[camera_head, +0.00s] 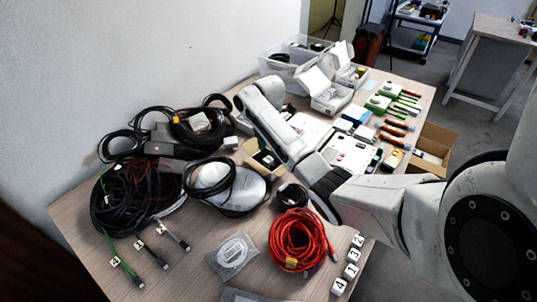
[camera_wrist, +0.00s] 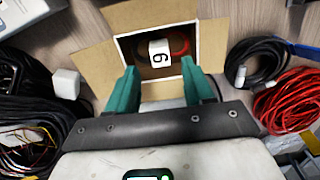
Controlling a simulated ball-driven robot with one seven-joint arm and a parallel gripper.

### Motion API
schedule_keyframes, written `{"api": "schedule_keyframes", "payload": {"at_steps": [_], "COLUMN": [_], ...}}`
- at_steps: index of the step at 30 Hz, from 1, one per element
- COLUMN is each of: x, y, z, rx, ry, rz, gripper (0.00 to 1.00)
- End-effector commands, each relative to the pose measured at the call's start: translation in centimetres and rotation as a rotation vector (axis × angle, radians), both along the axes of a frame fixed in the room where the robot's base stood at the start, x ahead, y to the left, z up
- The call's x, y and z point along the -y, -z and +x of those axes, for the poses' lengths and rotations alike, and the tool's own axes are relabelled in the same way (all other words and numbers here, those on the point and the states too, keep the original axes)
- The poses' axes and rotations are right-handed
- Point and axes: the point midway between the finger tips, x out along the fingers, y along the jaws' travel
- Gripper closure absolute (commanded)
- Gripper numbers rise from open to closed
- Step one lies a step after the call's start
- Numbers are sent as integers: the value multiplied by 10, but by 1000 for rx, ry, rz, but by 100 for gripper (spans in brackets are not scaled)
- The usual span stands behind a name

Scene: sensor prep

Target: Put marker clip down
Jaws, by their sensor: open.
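A white marker clip (camera_wrist: 159,53) with a black number, which reads as 6 or 9, lies inside an open cardboard box (camera_wrist: 98,68). A red ring-shaped thing lies beside and partly behind it. The same box shows in the head view (camera_head: 250,147), partly behind my arm; I cannot make out the clip there. My gripper (camera_wrist: 160,75) has two green fingers. They are apart, one at each side of the box opening, with nothing between them. The clip lies just beyond the fingertips. In the head view the fingers cannot be made out.
A red cable coil (camera_head: 298,238) lies at the table's front, near several numbered white clips (camera_head: 346,271). Black cable coils (camera_head: 125,200) fill the left. A white cube (camera_wrist: 66,83) stands left of the box. Clear bins (camera_head: 285,62) stand at the back.

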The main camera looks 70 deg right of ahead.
Motion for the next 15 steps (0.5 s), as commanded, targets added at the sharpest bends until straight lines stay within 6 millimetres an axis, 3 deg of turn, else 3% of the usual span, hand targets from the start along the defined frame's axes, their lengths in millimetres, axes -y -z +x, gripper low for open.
{"api": "schedule_keyframes", "payload": {"at_steps": [9, 15], "x": [0, 0], "y": [-69, -79], "z": [0, 0], "rx": [-1, 0], "ry": [0, 0], "rz": [0, 1], "gripper": [48, 48]}}
